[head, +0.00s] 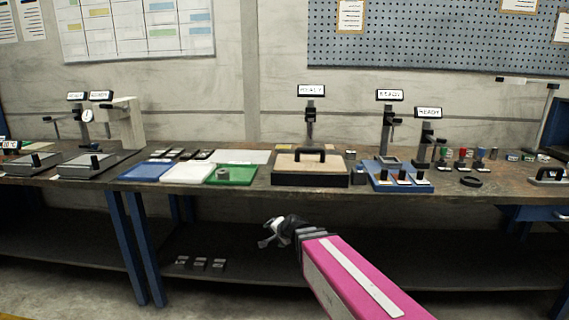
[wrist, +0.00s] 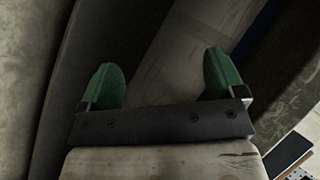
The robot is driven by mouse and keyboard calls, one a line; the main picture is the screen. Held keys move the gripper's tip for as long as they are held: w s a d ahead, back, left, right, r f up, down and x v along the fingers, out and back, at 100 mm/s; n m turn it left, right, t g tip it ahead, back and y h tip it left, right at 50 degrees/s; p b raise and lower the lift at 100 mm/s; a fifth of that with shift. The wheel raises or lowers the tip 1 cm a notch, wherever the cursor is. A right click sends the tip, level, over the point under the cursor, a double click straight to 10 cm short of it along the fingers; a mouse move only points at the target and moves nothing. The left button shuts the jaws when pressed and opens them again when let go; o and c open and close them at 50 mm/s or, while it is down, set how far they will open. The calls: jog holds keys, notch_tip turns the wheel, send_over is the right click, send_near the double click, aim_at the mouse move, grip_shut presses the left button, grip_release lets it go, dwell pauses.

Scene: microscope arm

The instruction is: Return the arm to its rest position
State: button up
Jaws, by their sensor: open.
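My gripper (head: 268,232) is at the end of my pink arm, in front of the workbench and below its top edge in the head view. In the wrist view my gripper (wrist: 160,85) shows two green fingertips set wide apart, with nothing between them. It is open and empty, and it touches no object that I can see. The workbench (head: 250,182) stands behind it, with a dark lower shelf (head: 330,268) beyond the gripper.
The bench top holds a black case with a handle (head: 310,167), a green mat (head: 240,174), a white mat (head: 187,173), a blue mat (head: 146,171) and a blue tray (head: 376,184). Several small grey blocks (head: 200,263) lie on the lower shelf. Blue legs (head: 147,245) stand at left.

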jog(key=s+d+f+n+g+h, duration=0.2)
jog(key=s+d+f, duration=0.1)
jog(key=d, duration=0.4)
jog(key=s+d+f+n+g+h, duration=0.1)
jog(key=s+d+f+n+g, duration=0.1)
jog(key=s+d, duration=0.4)
jog(key=s+d+f+n+g+h, duration=0.2)
jog(key=s+d+f+n+g, duration=0.1)
jog(key=d, duration=0.5)
jog(key=shift+s+d+f+g+h, duration=0.3)
jog(key=shift+s+d+f+g, duration=0.1)
jog(key=shift+s+f, duration=0.45)
